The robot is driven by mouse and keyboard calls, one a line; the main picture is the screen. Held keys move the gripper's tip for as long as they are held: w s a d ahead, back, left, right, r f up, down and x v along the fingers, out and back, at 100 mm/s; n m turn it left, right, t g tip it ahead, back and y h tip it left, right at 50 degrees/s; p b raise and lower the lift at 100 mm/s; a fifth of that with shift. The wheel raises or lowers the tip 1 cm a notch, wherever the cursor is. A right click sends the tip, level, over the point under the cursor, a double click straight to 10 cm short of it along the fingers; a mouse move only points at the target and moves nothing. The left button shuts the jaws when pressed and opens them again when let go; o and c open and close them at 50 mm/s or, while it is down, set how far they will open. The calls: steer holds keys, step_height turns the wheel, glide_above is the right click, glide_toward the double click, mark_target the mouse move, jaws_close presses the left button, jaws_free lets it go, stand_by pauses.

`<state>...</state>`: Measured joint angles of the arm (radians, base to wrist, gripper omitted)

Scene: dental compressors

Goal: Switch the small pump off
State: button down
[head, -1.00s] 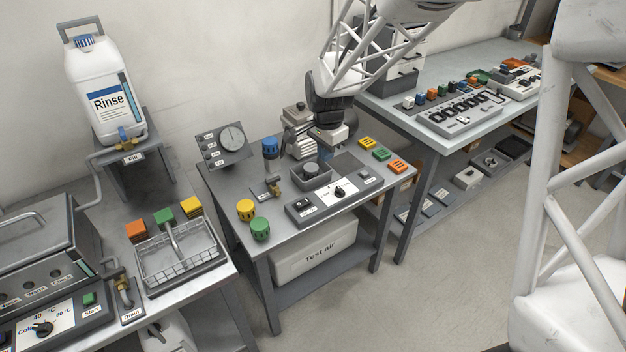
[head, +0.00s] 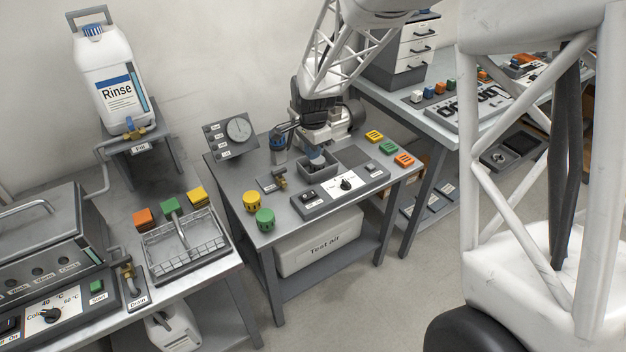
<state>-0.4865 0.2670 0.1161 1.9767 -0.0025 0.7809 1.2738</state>
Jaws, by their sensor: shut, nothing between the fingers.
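The middle table carries a grey control strip (head: 372,178) along its front edge. On it are a small dark switch (head: 308,196) with a label at the left and a black knob (head: 346,184) on a white plate. The switch position is too small to read. A white unit marked "Test air" (head: 318,252) sits on the shelf below. I cannot tell which thing is the small pump. My gripper (head: 318,158) is shut and empty, pointing down over a small grey tray (head: 322,172) behind the strip. It partly hides the tray's contents.
A blue-topped cylinder (head: 277,144) stands close left of my gripper. A gauge panel (head: 230,136) is behind it. Coloured blocks (head: 388,148) lie at the right.

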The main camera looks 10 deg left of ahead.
mark_target(313, 192)
steer(key=shift+f, duration=0.1)
steer(key=shift+f, duration=6.85)
